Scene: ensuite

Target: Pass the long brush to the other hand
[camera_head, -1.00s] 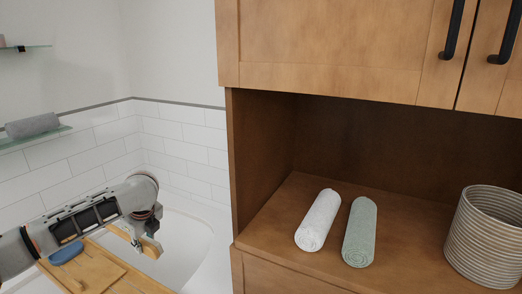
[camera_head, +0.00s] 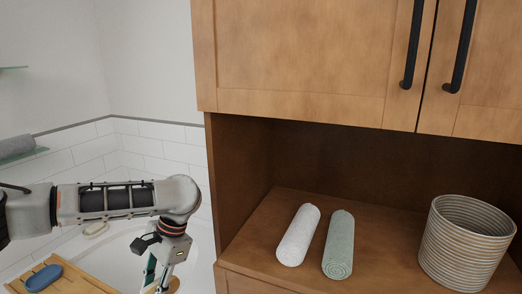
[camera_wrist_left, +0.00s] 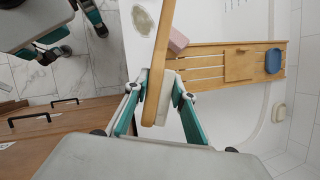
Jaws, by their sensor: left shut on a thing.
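The long brush (camera_wrist_left: 160,60) has a pale wooden handle and stands nearly upright in the left wrist view. My left gripper (camera_wrist_left: 162,82) has its teal fingers shut on it, near a pale block on its lower part. In the head view my left gripper (camera_head: 158,272) points down over the bathtub at the bottom edge. Only a bit of the wooden brush (camera_head: 174,286) shows there. My right gripper (camera_wrist_left: 84,40) shows at the upper left of the left wrist view, empty, its teal fingers apart, clear of the brush.
A slatted wooden bath tray (camera_wrist_left: 210,62) spans the tub, with a blue object (camera_wrist_left: 273,61) and a pink block (camera_wrist_left: 177,41). A wooden cabinet holds a white towel roll (camera_head: 298,235), a green towel roll (camera_head: 339,245) and a ribbed basket (camera_head: 466,243).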

